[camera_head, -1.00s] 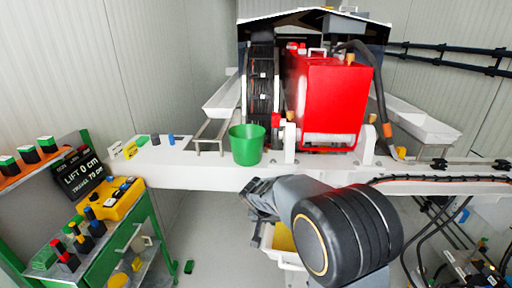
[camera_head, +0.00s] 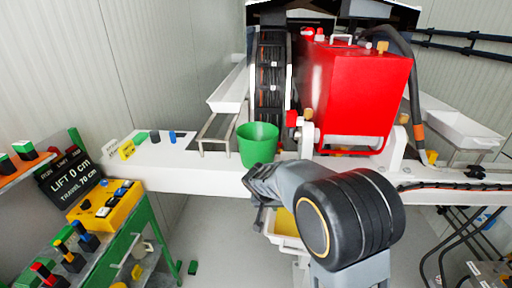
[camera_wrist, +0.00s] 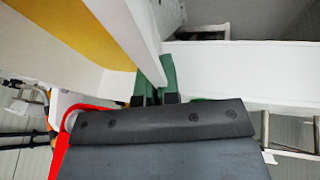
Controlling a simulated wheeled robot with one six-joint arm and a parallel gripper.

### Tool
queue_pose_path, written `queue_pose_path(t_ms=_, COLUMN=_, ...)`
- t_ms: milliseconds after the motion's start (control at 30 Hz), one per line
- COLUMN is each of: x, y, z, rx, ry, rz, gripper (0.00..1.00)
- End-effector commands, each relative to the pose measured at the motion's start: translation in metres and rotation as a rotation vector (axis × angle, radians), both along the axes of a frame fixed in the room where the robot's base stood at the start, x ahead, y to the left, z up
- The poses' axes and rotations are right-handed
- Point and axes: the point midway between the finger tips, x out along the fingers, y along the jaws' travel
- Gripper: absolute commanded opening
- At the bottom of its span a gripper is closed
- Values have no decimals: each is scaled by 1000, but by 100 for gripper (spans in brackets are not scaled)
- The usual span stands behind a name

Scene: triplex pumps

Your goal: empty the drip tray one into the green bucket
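The green bucket (camera_head: 257,147) stands upright on the white ledge, left of the red tank. My gripper (camera_head: 258,190) is just below and in front of it, at the ledge's front edge. A white tray with a yellow inside (camera_head: 284,222), apparently the drip tray, shows partly behind my wrist; no label is readable. In the wrist view, the tray (camera_wrist: 118,28) fills the upper left. My gripper's green fingers (camera_wrist: 157,88) are close together with the tray's white wall between them, so they appear shut on it. Much of the tray is hidden by my arm.
The red tank (camera_head: 352,95) stands on the white frame behind my arm. A control stand with a yellow button box (camera_head: 105,205) and a lift display (camera_head: 75,182) is at left. Small coloured blocks (camera_head: 127,149) lie on the ledge. Cables (camera_head: 450,184) run at right.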

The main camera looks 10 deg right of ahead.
Motion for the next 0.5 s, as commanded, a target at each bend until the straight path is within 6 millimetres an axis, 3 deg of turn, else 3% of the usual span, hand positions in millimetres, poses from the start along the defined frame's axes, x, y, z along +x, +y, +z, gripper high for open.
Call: queue_pose_path(t_ms=500, x=0, y=-4, z=-3, rx=-2, ry=0, rz=-2, gripper=0)
